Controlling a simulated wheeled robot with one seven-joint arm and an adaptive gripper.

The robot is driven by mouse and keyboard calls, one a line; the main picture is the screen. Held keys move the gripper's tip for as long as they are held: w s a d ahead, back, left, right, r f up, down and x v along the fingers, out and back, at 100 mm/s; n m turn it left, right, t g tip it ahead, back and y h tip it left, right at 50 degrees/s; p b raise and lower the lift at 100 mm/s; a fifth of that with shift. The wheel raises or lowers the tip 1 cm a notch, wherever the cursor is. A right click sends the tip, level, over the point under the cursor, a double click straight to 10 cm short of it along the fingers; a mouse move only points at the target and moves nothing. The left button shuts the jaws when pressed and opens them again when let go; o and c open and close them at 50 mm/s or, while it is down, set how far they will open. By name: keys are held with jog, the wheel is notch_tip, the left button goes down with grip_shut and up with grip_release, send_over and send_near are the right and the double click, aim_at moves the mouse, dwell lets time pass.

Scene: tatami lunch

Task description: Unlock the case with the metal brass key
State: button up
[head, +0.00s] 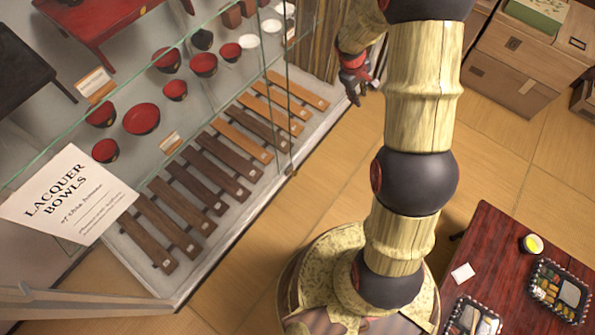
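A glass display case (236,200) fills the left side of the head view. It holds red and black lacquer bowls (141,118) and several wooden slats (215,165). No lock can be made out on it. My gripper (356,88) is small and dark at the upper middle, pointing down, to the right of the case's far end. Its fingers are too small to tell whether they are open or shut, or whether they hold anything. I do not see a brass key in this view.
A white sign reading "LACQUER BOWLS" (68,197) stands at the case's left. A dark red low table (495,243) with food trays (558,291) and a yellow-filled cup (531,243) is at lower right. Cardboard boxes (515,60) stand at upper right. Tatami floor (315,190) lies clear between.

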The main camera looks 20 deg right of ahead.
jog(key=w+d+f+n+t, duration=0.1)
jog(key=w+d+f+n, duration=0.15)
jog(key=f, duration=0.35)
jog(key=w+d+f+n, duration=0.1)
jog(key=w+f+n, duration=0.1)
jog(key=w+f, duration=0.3)
jog(key=w+d+f+n+t, duration=0.1)
jog(key=w+f+n, duration=0.15)
jog(key=f, duration=0.55)
jog(key=w+a+f+n+t+y, duration=0.1)
jog(key=w+f+n, duration=0.15)
jog(key=f, duration=0.55)
jog(key=w+a+f+n+t+y, duration=0.15)
jog(key=f+n, duration=0.25)
jog(key=f, duration=0.4)
jog(key=n+g+y, duration=0.6)
jog(key=n+y, duration=0.4)
jog(key=n, duration=1.3)
send_near(294, 173)
jog(key=b+x, duration=0.1)
jog(key=x, duration=0.6)
jog(key=shift+a+f, duration=0.15)
jog(key=shift+f, duration=0.25)
jog(key=shift+c, duration=1.3)
